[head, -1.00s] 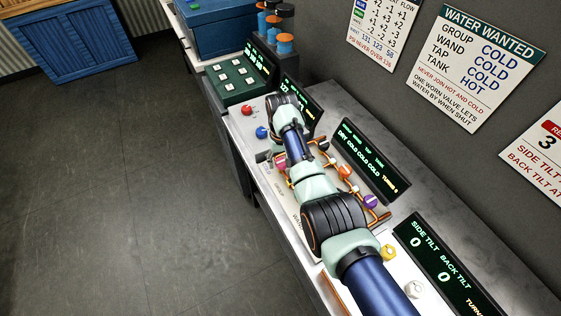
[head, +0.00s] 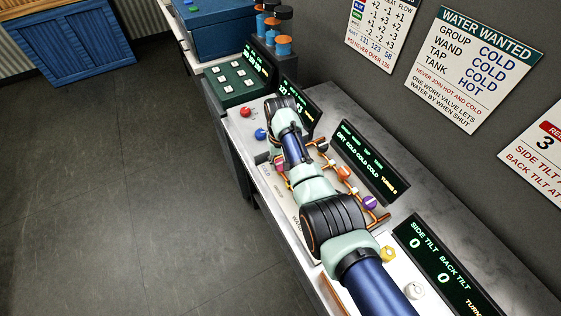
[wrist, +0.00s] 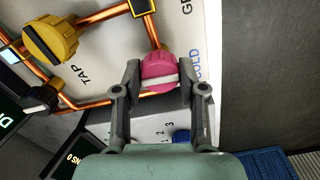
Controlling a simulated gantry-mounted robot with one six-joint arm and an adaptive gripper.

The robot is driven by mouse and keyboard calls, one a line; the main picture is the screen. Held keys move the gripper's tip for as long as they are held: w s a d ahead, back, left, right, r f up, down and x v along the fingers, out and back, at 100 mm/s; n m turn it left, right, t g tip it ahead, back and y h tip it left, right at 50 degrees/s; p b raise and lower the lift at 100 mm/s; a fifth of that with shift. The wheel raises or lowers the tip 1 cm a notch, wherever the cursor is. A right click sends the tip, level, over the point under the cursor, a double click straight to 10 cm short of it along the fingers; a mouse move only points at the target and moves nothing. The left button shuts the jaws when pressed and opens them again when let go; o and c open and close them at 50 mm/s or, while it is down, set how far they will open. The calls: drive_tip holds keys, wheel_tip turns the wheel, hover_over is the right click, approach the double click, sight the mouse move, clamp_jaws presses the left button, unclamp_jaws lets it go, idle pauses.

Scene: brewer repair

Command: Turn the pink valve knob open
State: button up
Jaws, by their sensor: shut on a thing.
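The pink valve knob (wrist: 158,68) sits on the white pipe panel, with a pale bar across its face, near the printed word COLD. My gripper (wrist: 160,78) has its two fingers on either side of the knob and is shut on it in the wrist view. In the head view only a small pink part of the knob (head: 280,166) shows beside my arm, which hides much of the panel. The white bar on the knob runs nearly crosswise between the fingers in the wrist view.
A yellow knob (wrist: 50,40) and a black knob (wrist: 42,98) stand on copper pipes near the pink one. A blue knob (wrist: 181,136) is close by my gripper. A display (head: 362,160) reads DRY COLD COLD COLD. Floor to the left is clear.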

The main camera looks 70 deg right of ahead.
sight(280, 163)
drive_tip(key=m+p, duration=0.1)
drive_tip(key=m, duration=0.3)
drive_tip(key=shift+r+p, duration=0.15)
drive_tip(key=shift+p, duration=0.25)
drive_tip(key=m, duration=0.5)
drive_tip(key=shift+p, duration=0.4)
drive_tip(key=m, duration=0.4)
drive_tip(key=shift+m+p, duration=0.3)
drive_tip(key=shift+m, duration=1.9)
drive_tip(key=o, duration=1.1)
drive_tip(key=shift+o, duration=0.2)
wheel_tip(280, 163, up, 12)
